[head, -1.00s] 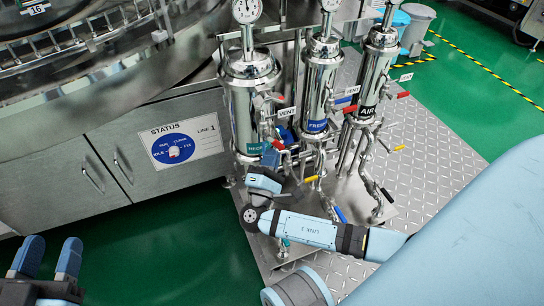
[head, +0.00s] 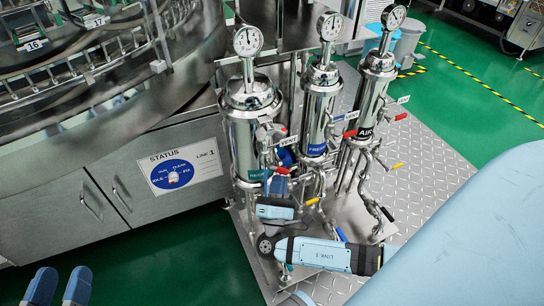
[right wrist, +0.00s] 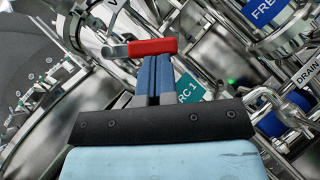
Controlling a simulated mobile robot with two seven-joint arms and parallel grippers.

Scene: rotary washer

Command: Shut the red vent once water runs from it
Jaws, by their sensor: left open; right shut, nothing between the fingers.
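In the head view, the left steel filter column, with its green label (head: 255,175), carries a white VENT tag (head: 288,140) and a small red handle (head: 282,170). My right gripper (head: 277,185) is at this column, low beside the red handle. In the right wrist view, its blue fingers (right wrist: 154,76) are shut together, empty, with their tips at the underside of a red lever (right wrist: 152,47). Whether they touch it, I cannot tell. No running water can be made out. My left gripper (head: 58,286) is open and empty at the lower left.
The FRESH column (head: 316,120) and AIR column (head: 371,100) stand close to the right, with red, blue and yellow handles and thin pipes. The washer cabinet (head: 110,195) with a status dial (head: 172,175) is left. Green floor is free in front of the cabinet.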

